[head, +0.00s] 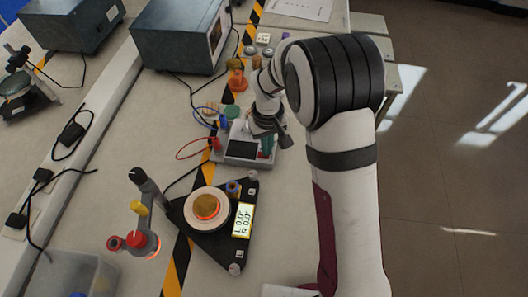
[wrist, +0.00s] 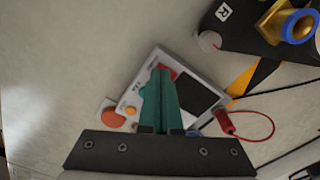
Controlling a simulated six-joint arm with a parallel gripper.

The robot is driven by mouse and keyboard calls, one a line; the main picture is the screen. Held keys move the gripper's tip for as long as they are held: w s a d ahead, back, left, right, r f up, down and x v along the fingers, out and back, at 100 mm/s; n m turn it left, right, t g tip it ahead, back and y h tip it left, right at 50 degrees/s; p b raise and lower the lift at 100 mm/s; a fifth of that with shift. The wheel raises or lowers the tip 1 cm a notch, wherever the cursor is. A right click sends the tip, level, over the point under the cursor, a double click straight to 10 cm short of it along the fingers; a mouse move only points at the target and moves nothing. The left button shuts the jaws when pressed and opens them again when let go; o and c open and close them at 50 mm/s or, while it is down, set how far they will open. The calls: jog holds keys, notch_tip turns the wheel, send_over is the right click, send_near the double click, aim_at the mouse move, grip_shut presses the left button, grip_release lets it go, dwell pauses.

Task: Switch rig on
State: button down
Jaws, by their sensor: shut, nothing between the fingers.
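The white control box (head: 241,163) with a dark screen stands on the bench in the head view. It also shows in the wrist view (wrist: 188,72), with a red part (wrist: 172,73) by my fingertips and a small orange knob (wrist: 130,110) near one edge. The red part is partly hidden by my fingers, so I cannot tell its position or whether they touch. My gripper (head: 268,146) is over the box's right side, its teal fingers (wrist: 160,76) shut and empty. The black triangular rig (head: 222,247) carries a round plate (head: 207,207) and a lit angle display (head: 243,219).
A lamp-like post with a red cap (head: 137,240) stands left of the rig. A red lead (wrist: 272,125) and blue lead (head: 203,111) loop beside the box. A clear bin (head: 75,275) is front left.

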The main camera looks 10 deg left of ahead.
jog(key=shift+f, duration=0.4)
jog(key=shift+r, duration=3.55)
jog(key=s+d+r+m, duration=0.5)
jog(key=s+d+r, duration=0.3)
jog(key=s+d+r+m+y, duration=0.1)
jog(key=s+d+m, duration=0.1)
jog(key=s, duration=0.6)
jog(key=s+d+m, duration=0.2)
jog(key=s+m, duration=0.2)
jog(key=s, duration=0.5)
jog(key=shift+s+d+r+m+y, duration=0.2)
jog(key=shift+d+r+m+y, duration=0.1)
jog(key=shift+r+y, duration=0.1)
